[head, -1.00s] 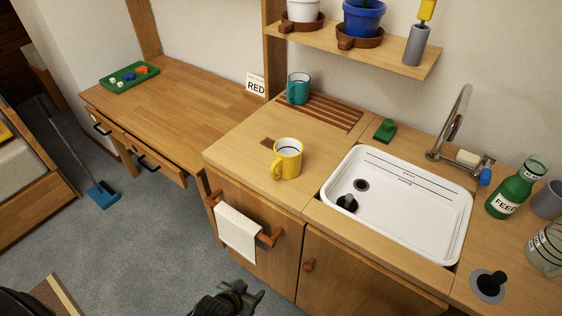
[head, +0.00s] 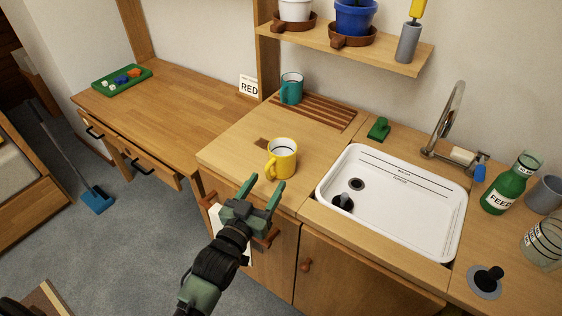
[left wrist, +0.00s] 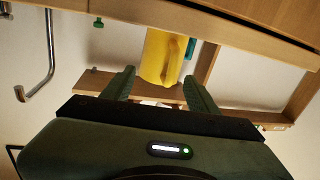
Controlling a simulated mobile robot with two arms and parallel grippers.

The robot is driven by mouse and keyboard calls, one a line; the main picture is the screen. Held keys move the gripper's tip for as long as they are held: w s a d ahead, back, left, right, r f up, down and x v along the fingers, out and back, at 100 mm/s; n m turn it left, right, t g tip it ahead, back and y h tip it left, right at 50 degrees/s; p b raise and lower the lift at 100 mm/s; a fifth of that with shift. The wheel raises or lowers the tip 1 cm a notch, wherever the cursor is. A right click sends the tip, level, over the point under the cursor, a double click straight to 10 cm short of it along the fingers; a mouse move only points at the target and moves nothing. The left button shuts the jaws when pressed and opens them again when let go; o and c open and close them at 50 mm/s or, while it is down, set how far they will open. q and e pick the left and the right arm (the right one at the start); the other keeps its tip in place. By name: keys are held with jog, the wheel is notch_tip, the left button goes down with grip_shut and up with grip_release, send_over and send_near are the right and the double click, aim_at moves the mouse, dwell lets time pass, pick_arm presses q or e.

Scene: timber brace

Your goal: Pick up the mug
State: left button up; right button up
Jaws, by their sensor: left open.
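A yellow mug (head: 283,160) stands upright on the wooden counter, left of the sink, its handle toward the front left. A teal mug (head: 291,89) stands farther back by the slatted drainer. My left gripper (head: 262,190) is open and empty, in front of the counter edge and just short of the yellow mug, fingers pointing toward it. In the left wrist view the yellow mug (left wrist: 163,58) shows beyond and between the open fingers, apart from them, with part of the teal mug (left wrist: 190,49) behind it. My right gripper does not show.
A white sink (head: 400,215) lies right of the yellow mug, with a faucet (head: 447,125) behind it. A shelf (head: 365,47) with pots hangs above the back. A towel rail (head: 266,238) sticks out below the counter, partly behind my left arm.

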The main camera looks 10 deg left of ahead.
aim_at(277, 167)
pick_arm(q)
jog(key=w, duration=0.3)
jog(key=w+f, duration=0.1)
jog(key=w, duration=0.1)
jog(key=shift+w+d, duration=0.2)
jog(key=shift+w, duration=0.1)
jog(key=shift+s, duration=0.1)
grip_shut()
dwell(1.0)
